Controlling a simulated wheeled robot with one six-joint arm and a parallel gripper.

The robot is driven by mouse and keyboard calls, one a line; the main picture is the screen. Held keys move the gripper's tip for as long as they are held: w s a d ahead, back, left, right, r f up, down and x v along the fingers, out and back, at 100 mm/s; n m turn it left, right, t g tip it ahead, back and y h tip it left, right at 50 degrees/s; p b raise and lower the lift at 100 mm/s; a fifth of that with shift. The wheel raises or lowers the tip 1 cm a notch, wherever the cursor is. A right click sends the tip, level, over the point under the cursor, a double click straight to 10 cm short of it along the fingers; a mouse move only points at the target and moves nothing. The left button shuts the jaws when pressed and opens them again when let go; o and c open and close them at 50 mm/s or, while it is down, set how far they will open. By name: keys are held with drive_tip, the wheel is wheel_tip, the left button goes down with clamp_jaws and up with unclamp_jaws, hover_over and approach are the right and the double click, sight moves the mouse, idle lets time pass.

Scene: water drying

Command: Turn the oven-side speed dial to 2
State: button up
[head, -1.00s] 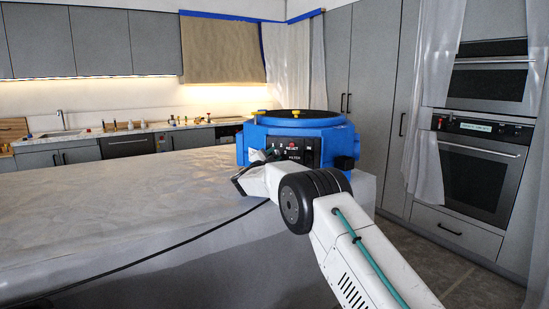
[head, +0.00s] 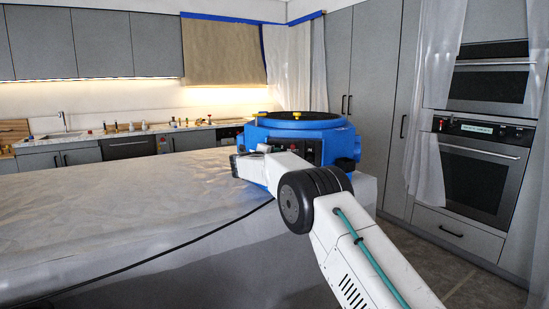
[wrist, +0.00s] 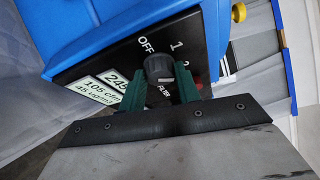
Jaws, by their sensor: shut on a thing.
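The blue round machine (head: 300,122) sits on the covered island. Its black control panel shows in the wrist view (wrist: 115,60), with the marks OFF, 1 and a partly hidden 2 around a dark dial (wrist: 158,67). My gripper (wrist: 160,75) has its green fingers on either side of this dial and is shut on it. The dial's pointer is too dark to read. In the head view, my gripper (head: 243,165) is at the front left of the machine, and my arm hides much of the panel and the dial.
The covered island top (head: 130,190) is bare to the left of the machine. A black cable (head: 170,245) runs along the island's front side. The ovens (head: 480,170) stand at the right, behind plastic sheeting (head: 428,165).

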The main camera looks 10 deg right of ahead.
drive_tip(key=shift+m, duration=0.3)
idle(0.4)
drive_tip(key=o, duration=1)
drive_tip(key=shift+c, duration=0.2)
drive_tip(key=v, duration=0.7)
drive_tip(key=shift+s+a, duration=0.25)
drive_tip(key=shift+s, duration=0.05)
drive_tip(key=shift+r, duration=0.1)
